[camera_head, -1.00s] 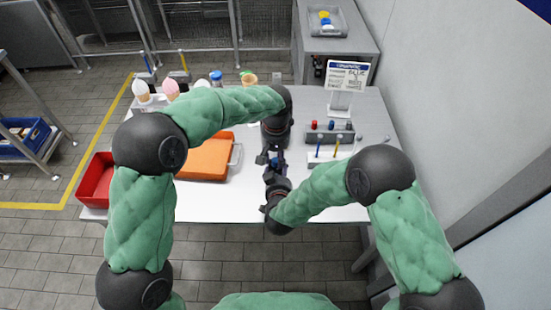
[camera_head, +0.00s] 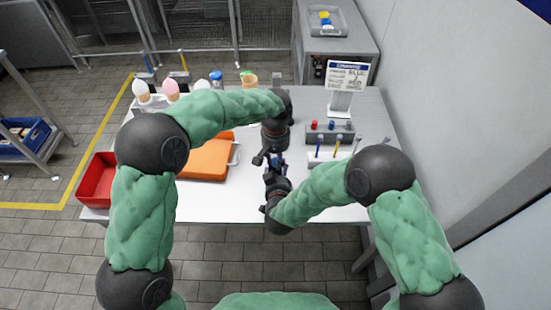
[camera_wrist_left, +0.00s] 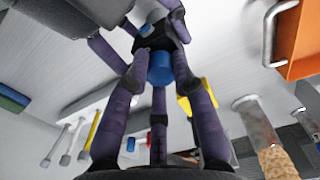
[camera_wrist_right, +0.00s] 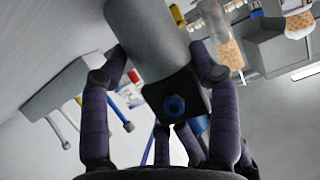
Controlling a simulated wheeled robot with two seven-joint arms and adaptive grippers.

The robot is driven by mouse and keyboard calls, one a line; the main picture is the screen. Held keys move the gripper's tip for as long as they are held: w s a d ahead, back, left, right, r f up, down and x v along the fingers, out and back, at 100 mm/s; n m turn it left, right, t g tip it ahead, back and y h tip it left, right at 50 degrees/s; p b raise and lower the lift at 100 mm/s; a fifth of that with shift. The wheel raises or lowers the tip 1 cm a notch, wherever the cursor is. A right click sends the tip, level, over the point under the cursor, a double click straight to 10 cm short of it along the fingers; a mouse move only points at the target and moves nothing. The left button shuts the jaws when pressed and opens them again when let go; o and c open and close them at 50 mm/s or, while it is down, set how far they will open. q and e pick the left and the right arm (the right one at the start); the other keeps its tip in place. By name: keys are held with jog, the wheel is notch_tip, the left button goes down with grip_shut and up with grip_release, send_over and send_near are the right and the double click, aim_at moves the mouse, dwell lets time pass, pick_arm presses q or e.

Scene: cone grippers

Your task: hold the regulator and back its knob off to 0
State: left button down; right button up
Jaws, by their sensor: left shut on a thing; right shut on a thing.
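The regulator is held between my two grippers, over the front of the table. Its blue knob (camera_wrist_left: 160,68) sits between the fingers of my left gripper (camera_wrist_left: 160,75). Its dark body (camera_wrist_right: 185,100) and a grey cylinder (camera_wrist_right: 150,35) show in the right wrist view, between the fingers of my right gripper (camera_wrist_right: 165,75). A blue round part (camera_wrist_right: 174,104) is on the dark body's face. In the head view the left gripper (camera_head: 270,157) is just above the right gripper (camera_head: 274,172), and both hide most of the regulator. I cannot read a knob setting.
An orange case (camera_head: 205,165) and a red bin (camera_head: 97,180) are on the left. A sign (camera_head: 346,78), a grey block with coloured knobs (camera_head: 328,132) and a rack of rods (camera_head: 322,158) stand on the right. Cones (camera_head: 170,92) stand at the back left.

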aim_at(275, 160)
pick_arm(q)
jog(key=m, duration=0.3)
jog(key=shift+s+m, duration=0.1)
jog(key=shift+m, duration=0.2)
jog(key=c, duration=1.3)
grip_release()
jog(key=shift+a, duration=0.1)
jog(key=shift+r, duration=0.25)
notch_tip(275, 160, up, 12)
jog(key=shift+f, duration=0.25)
